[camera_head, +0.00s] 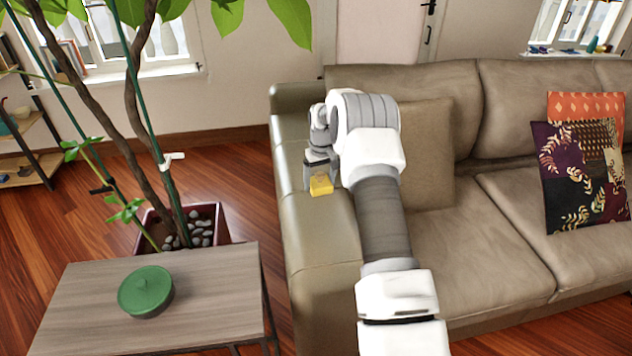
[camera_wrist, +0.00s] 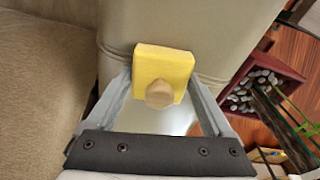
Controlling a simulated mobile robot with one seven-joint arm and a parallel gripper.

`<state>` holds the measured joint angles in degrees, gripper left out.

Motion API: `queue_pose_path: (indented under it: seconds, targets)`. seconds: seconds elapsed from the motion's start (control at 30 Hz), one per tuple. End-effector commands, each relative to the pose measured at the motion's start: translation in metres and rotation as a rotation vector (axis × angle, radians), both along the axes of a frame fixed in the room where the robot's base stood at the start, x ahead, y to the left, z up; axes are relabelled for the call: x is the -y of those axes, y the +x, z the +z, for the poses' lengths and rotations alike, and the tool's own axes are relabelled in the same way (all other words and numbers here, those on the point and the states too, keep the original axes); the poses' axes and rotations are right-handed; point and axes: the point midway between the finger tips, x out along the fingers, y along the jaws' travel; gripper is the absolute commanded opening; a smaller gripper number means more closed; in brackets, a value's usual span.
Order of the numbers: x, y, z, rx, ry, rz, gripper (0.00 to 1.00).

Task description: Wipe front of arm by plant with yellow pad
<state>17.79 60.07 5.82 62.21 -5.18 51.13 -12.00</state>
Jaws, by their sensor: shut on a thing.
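The yellow pad (camera_head: 321,185) is at the top of the sofa arm (camera_head: 318,232), the arm on the plant side. In the wrist view the yellow pad (camera_wrist: 163,70) has a round beige knob facing the camera. My gripper (camera_head: 320,172) is shut on the pad, with a finger on each side (camera_wrist: 163,88). The pad is over the sofa arm's surface (camera_wrist: 200,25); I cannot tell whether it touches. The potted plant (camera_head: 150,120) stands left of the sofa arm, its pot (camera_head: 215,218) filled with grey stones. The lower front of the arm is partly hidden by my arm.
A small wooden side table (camera_head: 205,285) with a round green lidded container (camera_head: 146,291) stands in front of the plant. A beige cushion (camera_head: 430,155) and patterned cushions (camera_head: 580,185) lie on the sofa (camera_head: 500,245). Bare floor shows between plant and sofa.

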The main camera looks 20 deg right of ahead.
Motion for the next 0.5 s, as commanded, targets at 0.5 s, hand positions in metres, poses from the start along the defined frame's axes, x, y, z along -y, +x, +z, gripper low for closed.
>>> queue_pose_path:
  seconds: [0.5]
  targets:
    - [-0.003,-0.034,-0.001,-0.004,0.0,0.0,0.41]
